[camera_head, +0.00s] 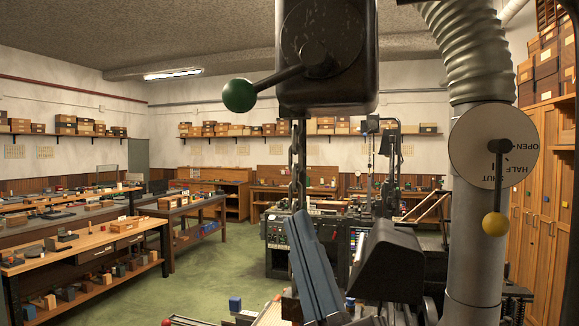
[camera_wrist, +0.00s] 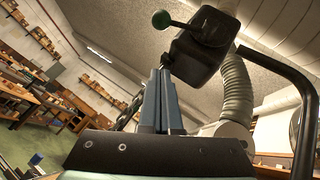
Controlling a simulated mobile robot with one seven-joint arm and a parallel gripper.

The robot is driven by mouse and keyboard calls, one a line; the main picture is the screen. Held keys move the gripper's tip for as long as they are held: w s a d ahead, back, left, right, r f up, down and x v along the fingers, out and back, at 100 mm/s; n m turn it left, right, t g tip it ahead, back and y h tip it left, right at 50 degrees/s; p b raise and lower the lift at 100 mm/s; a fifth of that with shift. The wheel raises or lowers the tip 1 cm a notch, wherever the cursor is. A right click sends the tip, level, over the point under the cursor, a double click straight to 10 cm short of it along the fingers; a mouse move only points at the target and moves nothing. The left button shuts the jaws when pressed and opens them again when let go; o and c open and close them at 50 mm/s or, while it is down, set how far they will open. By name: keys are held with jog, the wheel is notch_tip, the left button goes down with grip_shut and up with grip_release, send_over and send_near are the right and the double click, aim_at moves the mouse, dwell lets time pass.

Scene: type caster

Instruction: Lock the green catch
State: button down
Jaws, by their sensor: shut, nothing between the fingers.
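The green catch is a dark lever with a green ball knob (camera_head: 239,95). It pivots on the face of a black housing (camera_head: 335,75) at the top of the head view, and its arm points left and slightly down. In the wrist view the green knob (camera_wrist: 161,19) sticks out to the upper left of the black housing (camera_wrist: 205,45). My gripper (camera_head: 302,222) has its blue-grey fingers shut and empty, below the housing and apart from the knob. In the wrist view my gripper's fingertips (camera_wrist: 160,75) are below the housing.
A grey pipe (camera_head: 473,220) stands at the right, with a round dial marked OPEN, HALF, SHUT (camera_head: 470,150) and a yellow-knobbed lever (camera_head: 495,223). A chain (camera_head: 297,165) hangs below the housing. Workbenches (camera_head: 90,245) stand at the left, with clear green floor (camera_head: 215,275) beside them.

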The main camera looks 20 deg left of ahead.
aim_at(274, 80)
jog(key=s+a+r+p+x, duration=0.1)
jog(key=s+p+x, duration=0.1)
jog(key=p+x, duration=0.6)
jog(key=x, duration=0.4)
jog(key=shift+a+r+p, duration=0.2)
jog(key=shift+r+p, duration=0.1)
jog(key=shift+r, duration=0.15)
jog(key=shift+s+a, duration=0.1)
